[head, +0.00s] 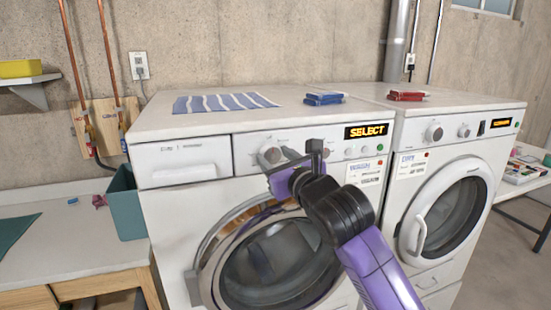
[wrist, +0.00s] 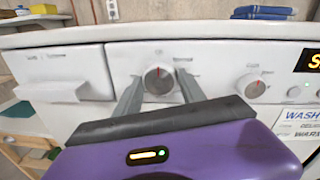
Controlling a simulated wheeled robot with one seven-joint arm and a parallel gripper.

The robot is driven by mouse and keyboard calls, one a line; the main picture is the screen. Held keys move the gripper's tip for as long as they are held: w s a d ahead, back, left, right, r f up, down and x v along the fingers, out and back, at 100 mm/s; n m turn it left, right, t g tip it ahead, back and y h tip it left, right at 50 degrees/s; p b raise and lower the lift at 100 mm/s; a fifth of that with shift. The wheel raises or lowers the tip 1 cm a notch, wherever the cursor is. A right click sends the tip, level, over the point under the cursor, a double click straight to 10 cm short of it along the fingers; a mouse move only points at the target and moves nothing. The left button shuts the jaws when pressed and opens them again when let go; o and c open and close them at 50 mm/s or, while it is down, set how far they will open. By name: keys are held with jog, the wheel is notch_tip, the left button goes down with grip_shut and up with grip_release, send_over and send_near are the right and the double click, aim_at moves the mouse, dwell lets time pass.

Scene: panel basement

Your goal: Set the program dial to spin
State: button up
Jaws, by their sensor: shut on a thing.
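The program dial (wrist: 158,79) is a round grey knob on the front panel of the left washer (head: 185,200). Its red mark points almost straight up in the wrist view. It also shows in the head view (head: 269,156), partly behind my gripper. The fingers of my gripper (wrist: 159,82) are on either side of the dial and shut on it. The small print around the dial is too blurred to read. The washer's display (head: 366,131) reads SELECT. A second, smaller knob (wrist: 257,86) with a red mark sits right of the dial.
The second machine (head: 445,185) stands close on the right. A teal bin (head: 125,205) stands at left. The round door (head: 275,260) is below my gripper.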

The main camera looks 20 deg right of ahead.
jog(key=shift+m, duration=0.3)
